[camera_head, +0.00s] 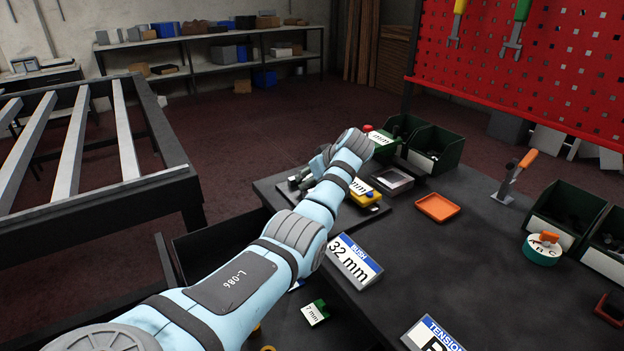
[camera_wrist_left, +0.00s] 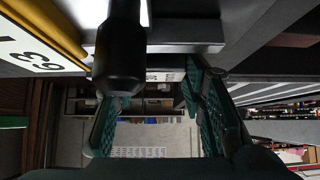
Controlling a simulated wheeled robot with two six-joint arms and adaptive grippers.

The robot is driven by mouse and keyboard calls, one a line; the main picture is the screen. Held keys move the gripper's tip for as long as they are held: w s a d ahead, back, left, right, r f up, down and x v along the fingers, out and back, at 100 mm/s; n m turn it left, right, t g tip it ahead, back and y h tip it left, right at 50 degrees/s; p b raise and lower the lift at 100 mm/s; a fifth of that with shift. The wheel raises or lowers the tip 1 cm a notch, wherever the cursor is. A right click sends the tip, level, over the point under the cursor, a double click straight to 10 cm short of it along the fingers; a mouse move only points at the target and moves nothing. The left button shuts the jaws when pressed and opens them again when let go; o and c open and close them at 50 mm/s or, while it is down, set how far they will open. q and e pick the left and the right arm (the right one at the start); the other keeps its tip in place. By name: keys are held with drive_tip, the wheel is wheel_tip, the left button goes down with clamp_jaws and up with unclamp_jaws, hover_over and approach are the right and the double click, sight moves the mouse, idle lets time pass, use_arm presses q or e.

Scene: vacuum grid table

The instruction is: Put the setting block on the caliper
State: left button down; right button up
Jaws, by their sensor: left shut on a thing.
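My left gripper (camera_head: 318,170) reaches over the far left corner of the dark table, mostly hidden behind my own forearm. In the left wrist view its two teal fingers (camera_wrist_left: 155,85) stand apart with a pale grey metal bar across their tips; I take this for the setting block (camera_wrist_left: 185,35), but its grip is partly hidden. A dark rounded knob (camera_wrist_left: 120,65) hangs in front of it. A yellow body with a "63" label, seemingly the caliper (camera_wrist_left: 45,45), is close at the left. It also shows in the head view as a yellow piece (camera_head: 368,197) beside my wrist.
A grey box (camera_head: 393,181), an orange tray (camera_head: 437,208) and green bins (camera_head: 436,147) lie to the right of my wrist. A "32 mm" sign (camera_head: 353,262) stands at the near table edge. The table's middle is clear. A red pegboard (camera_head: 540,60) rises behind.

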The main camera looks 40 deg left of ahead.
use_arm(q)
drive_tip(key=c, duration=1)
unclamp_jaws()
drive_tip(key=shift+c, duration=0.2)
drive_tip(key=shift+d+r, duration=0.1)
drive_tip(key=shift+r, duration=0.1)
drive_tip(key=p+v, duration=0.2)
drive_tip(key=v, duration=1)
drive_tip(key=shift+s+f, duration=0.1)
